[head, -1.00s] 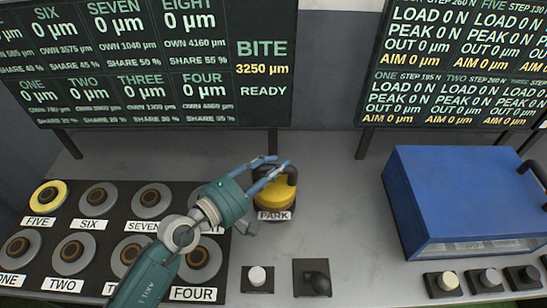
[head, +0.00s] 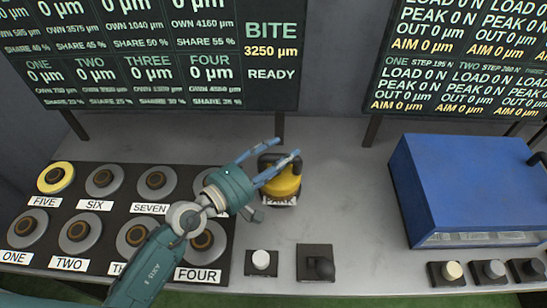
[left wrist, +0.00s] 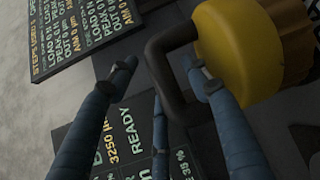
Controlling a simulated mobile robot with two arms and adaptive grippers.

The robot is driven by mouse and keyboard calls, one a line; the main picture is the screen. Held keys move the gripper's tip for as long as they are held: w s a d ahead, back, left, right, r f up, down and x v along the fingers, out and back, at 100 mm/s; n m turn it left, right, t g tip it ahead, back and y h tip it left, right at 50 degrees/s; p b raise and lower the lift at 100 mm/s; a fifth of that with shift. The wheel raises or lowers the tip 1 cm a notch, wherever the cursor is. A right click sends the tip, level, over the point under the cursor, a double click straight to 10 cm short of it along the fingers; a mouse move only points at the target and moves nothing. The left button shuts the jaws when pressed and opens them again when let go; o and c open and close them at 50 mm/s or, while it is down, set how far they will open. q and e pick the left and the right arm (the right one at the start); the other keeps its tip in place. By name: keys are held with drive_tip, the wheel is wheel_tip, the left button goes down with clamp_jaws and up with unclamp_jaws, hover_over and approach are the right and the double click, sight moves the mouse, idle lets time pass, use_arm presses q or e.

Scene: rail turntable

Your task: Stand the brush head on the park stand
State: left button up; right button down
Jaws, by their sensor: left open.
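The brush head (head: 284,183) is a yellow round body with a dark loop handle. It sits upright at the park stand, whose PARK label (head: 279,201) shows at its front; the brush head hides most of the stand. My left gripper (head: 287,150) is open at the handle, its blue fingers spread. In the left wrist view the yellow brush head (left wrist: 240,45) is at the upper right. Its dark handle (left wrist: 163,75) lies between the open fingers (left wrist: 160,70). I cannot tell whether a finger touches it. My right gripper is not in view.
A panel of round pads (head: 75,236) labelled ONE to SEVEN lies left, pad FIVE (head: 55,177) being yellow. A white knob (head: 261,260) and a black knob (head: 318,267) stand in front. A blue box (head: 465,185) stands right. Display screens rise behind. Grey bench between is clear.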

use_arm(q)
drive_tip(key=shift+s+a, duration=0.15)
drive_tip(key=shift+a, duration=0.05)
drive_tip(key=b+v, duration=0.4)
drive_tip(key=v, duration=0.7)
drive_tip(key=shift+s+a+b, duration=0.2)
drive_tip(key=shift+b, duration=0.1)
drive_tip(key=shift+r, duration=0.1)
